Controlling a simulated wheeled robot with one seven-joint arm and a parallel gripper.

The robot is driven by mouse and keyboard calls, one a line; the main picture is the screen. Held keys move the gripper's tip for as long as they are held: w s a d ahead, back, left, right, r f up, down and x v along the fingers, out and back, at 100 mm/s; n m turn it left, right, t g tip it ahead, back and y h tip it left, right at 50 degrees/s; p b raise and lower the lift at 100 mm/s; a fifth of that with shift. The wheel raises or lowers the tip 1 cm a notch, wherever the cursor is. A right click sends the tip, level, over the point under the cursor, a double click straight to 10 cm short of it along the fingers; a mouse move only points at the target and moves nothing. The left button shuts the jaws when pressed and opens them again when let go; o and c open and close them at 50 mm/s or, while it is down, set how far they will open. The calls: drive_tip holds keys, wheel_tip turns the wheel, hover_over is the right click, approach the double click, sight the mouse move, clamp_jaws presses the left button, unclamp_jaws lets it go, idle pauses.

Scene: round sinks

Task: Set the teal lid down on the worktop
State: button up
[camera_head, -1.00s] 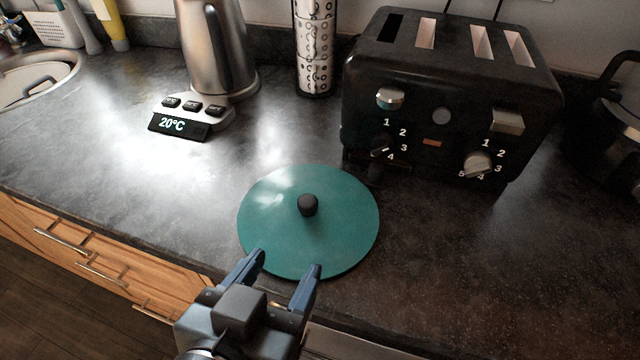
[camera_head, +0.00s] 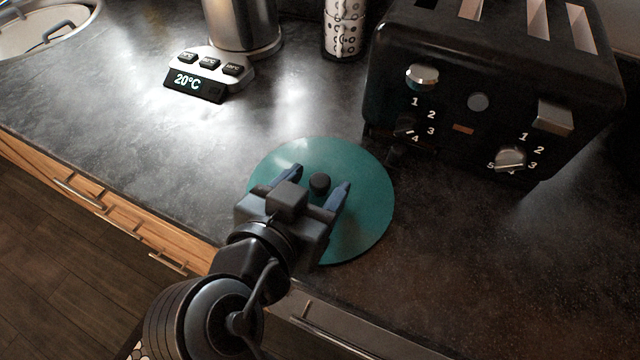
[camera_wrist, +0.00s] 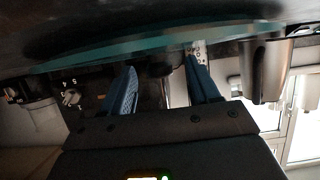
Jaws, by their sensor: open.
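The teal lid (camera_head: 365,205) is a flat round disc with a black knob (camera_head: 319,184) in its middle. It lies flat on the dark worktop (camera_head: 140,120), near the front edge. My gripper (camera_head: 321,178) is open over the lid, with its blue fingers on either side of the knob and apart from it. In the wrist view the picture is upside down. The lid's edge (camera_wrist: 150,45) runs across the top and the dark knob (camera_wrist: 160,67) shows dimly between the fingers. My wrist hides the lid's near left part.
A black toaster (camera_head: 470,75) stands just behind the lid to the right. A kettle (camera_head: 242,25) with a base reading 20°C and a patterned cylinder (camera_head: 344,28) stand behind. A sink (camera_head: 40,30) is at the far left. The worktop left of the lid is clear.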

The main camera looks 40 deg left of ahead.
drive_tip(key=shift+w+f, duration=0.1)
drive_tip(key=shift+w, duration=0.15)
drive_tip(key=shift+c, duration=0.3)
clamp_jaws()
